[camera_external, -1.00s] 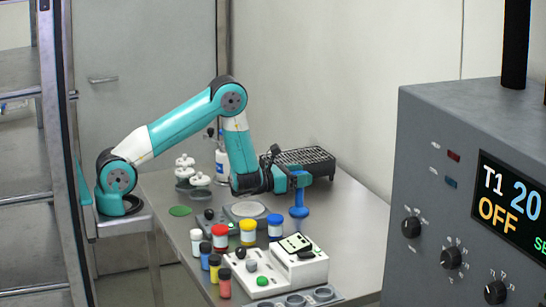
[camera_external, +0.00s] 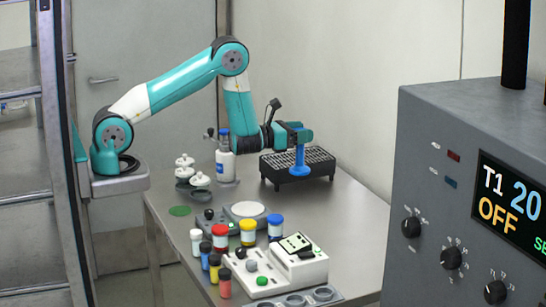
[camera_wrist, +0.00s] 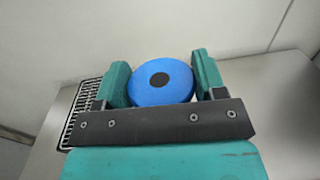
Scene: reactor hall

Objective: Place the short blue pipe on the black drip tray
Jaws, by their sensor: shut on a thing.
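The short blue pipe (camera_external: 299,158) is upright, with a round flange at its lower end. My gripper (camera_external: 300,136) is shut on its upper part. In the wrist view the pipe's round blue end (camera_wrist: 161,81) with a dark hole sits between the two teal fingers of my gripper (camera_wrist: 160,85). The black drip tray (camera_external: 283,182) with a slotted grate stands at the back of the table. In the external view the pipe overlaps the tray's right half; I cannot tell whether it touches the grate. In the wrist view the tray (camera_wrist: 75,125) shows to the left of the pipe.
A white bottle with a blue cap (camera_external: 225,163) stands left of the tray. White valve-like parts (camera_external: 200,180) lie further left. Several coloured jars (camera_external: 248,232) and a white device (camera_external: 275,268) are at the front. The table's right side (camera_external: 345,215) is clear.

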